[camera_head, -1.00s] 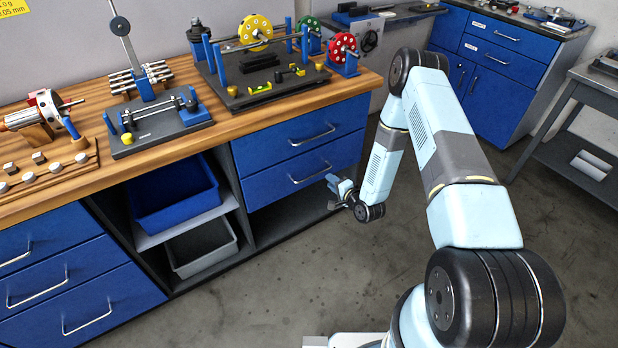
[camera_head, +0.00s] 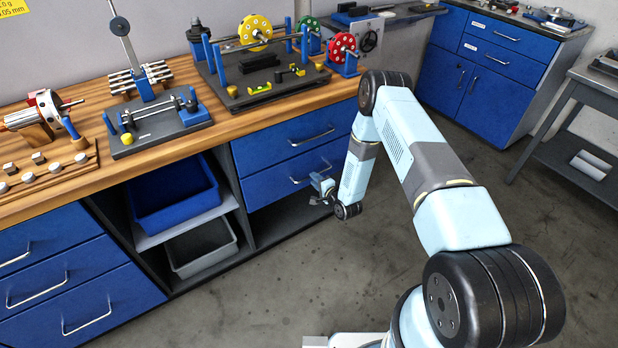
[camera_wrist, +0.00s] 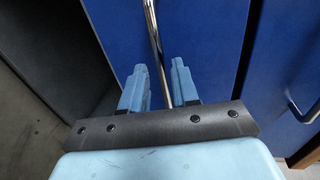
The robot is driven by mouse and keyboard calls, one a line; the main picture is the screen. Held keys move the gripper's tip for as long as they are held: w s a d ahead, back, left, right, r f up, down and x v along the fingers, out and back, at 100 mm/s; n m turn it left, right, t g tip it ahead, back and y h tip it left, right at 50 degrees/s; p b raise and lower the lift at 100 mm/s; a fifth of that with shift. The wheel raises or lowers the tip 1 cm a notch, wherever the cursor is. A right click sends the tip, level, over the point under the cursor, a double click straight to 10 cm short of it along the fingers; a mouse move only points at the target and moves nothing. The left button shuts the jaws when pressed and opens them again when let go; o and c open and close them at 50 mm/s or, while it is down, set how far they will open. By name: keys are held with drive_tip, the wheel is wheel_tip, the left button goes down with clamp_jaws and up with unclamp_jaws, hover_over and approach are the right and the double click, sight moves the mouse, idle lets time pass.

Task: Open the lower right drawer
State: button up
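The lower right drawer (camera_head: 268,187) is a blue front below another blue drawer, at the right end of the wooden bench. It is closed. Its curved metal handle (camera_head: 297,181) is partly hidden behind my gripper (camera_head: 319,182) in the head view. In the wrist view, the handle bar (camera_wrist: 152,28) runs down between the two light-blue fingers of my gripper (camera_wrist: 158,68). The fingers stand apart, one on each side of the bar, with gaps visible. The blue drawer front (camera_wrist: 205,35) lies behind them. Whether a finger touches the handle is hard to tell.
The upper right drawer (camera_head: 268,152) is closed, and its handle (camera_wrist: 298,112) shows at right in the wrist view. An open shelf (camera_head: 290,222) lies below the lower drawer. Blue and grey bins (camera_head: 203,246) stand to the left. The floor (camera_head: 290,290) in front is clear.

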drive_tip(key=shift+x, duration=1.75)
clamp_jaws()
